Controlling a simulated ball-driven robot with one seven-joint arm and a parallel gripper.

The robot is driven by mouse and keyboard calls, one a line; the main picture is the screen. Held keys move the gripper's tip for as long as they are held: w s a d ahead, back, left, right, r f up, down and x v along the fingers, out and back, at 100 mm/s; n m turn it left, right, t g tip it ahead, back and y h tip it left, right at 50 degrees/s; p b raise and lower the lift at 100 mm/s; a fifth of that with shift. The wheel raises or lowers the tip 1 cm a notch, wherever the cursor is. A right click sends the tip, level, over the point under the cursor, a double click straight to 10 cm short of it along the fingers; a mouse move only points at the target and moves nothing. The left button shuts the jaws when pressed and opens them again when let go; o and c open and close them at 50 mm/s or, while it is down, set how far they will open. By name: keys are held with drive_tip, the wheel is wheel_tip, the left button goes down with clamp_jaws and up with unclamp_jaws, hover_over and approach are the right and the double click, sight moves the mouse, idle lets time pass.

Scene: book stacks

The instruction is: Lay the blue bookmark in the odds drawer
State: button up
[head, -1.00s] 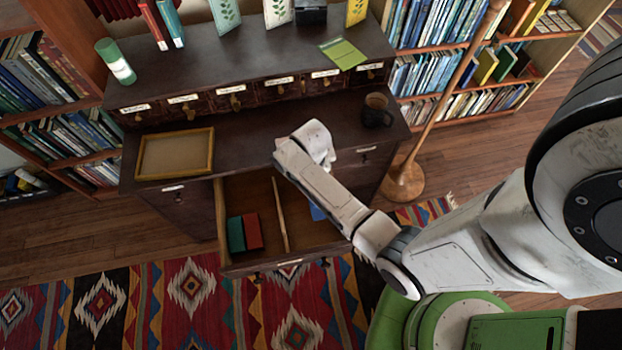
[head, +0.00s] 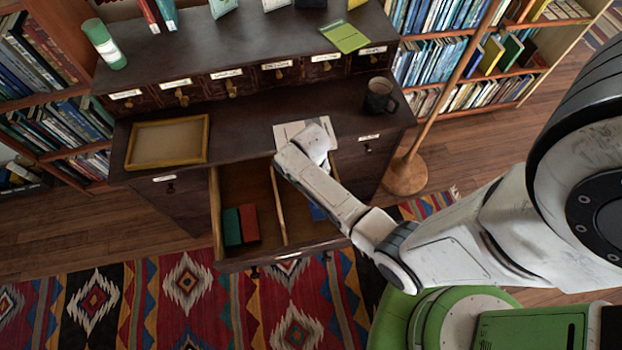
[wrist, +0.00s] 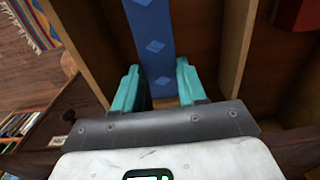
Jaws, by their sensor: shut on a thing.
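The blue bookmark (wrist: 155,40), with paler diamond shapes, is between the teal fingers of my gripper (wrist: 158,88), which is shut on it. It extends away from the fingers over the open drawer (head: 285,255). In the head view, a bit of the blue bookmark (head: 318,213) shows beside my arm, in the drawer's right compartment. A wooden divider (head: 279,205) splits the drawer and also shows in the wrist view (wrist: 237,45). My arm hides the fingers in the head view. I cannot tell whether the bookmark touches the drawer floor.
A green book (head: 232,227) and a red book (head: 250,223) stand in the left compartment. On the desk are a framed tray (head: 168,164), a pale paper (head: 290,132) and a dark mug (head: 380,96). A lamp stand (head: 406,176) is at the right.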

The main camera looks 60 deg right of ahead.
drive_tip(key=shift+f+b, duration=2.65)
drive_tip(key=shift+f, duration=1.3)
drive_tip(key=o, duration=1.1)
wheel_tip(320, 180, up, 12)
drive_tip(key=p, duration=1.1)
